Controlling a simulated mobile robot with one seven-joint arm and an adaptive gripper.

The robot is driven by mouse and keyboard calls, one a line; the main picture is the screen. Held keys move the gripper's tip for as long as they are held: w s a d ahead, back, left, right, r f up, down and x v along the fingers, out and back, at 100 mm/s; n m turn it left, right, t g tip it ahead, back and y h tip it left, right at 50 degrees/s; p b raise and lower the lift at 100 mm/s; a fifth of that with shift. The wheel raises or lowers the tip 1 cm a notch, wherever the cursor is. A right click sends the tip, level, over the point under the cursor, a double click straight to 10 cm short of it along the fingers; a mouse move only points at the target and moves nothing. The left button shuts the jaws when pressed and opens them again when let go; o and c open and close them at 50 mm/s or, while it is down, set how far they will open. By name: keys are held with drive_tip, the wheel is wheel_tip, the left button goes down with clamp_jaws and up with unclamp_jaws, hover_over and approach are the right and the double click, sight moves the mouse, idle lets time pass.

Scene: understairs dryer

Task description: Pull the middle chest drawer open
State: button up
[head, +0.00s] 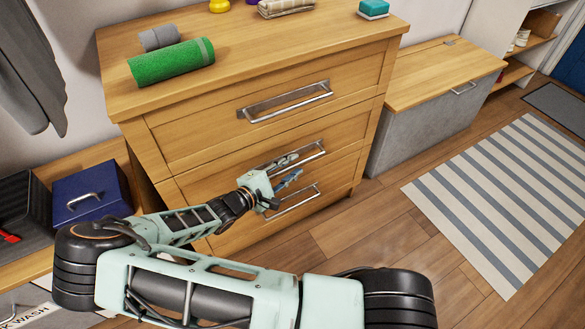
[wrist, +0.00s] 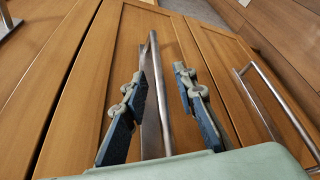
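The wooden chest has a top, a middle and a bottom drawer, each with a metal bar handle. The middle drawer (head: 222,183) looks shut, flush with the front. My gripper (head: 292,168) is in front of it at its handle (head: 312,152), partly hiding that handle. In the wrist view my gripper (wrist: 160,76) is open, with its two fingers on either side of the middle handle's bar (wrist: 159,100). Gaps show between the bar and both fingers. How deep the bar sits between them is hard to tell.
The bottom handle (head: 294,200) is close below my gripper; the top handle (head: 285,101) is above. A green rolled towel (head: 172,62) lies on the chest top. A grey bench box (head: 425,115) stands to the right, a blue toolbox (head: 92,192) to the left. Bare floor (head: 350,228) lies at front right.

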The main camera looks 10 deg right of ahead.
drive_tip(key=shift+w+d, duration=0.15)
drive_tip(key=shift+d, duration=0.05)
clamp_jaws()
idle(0.5)
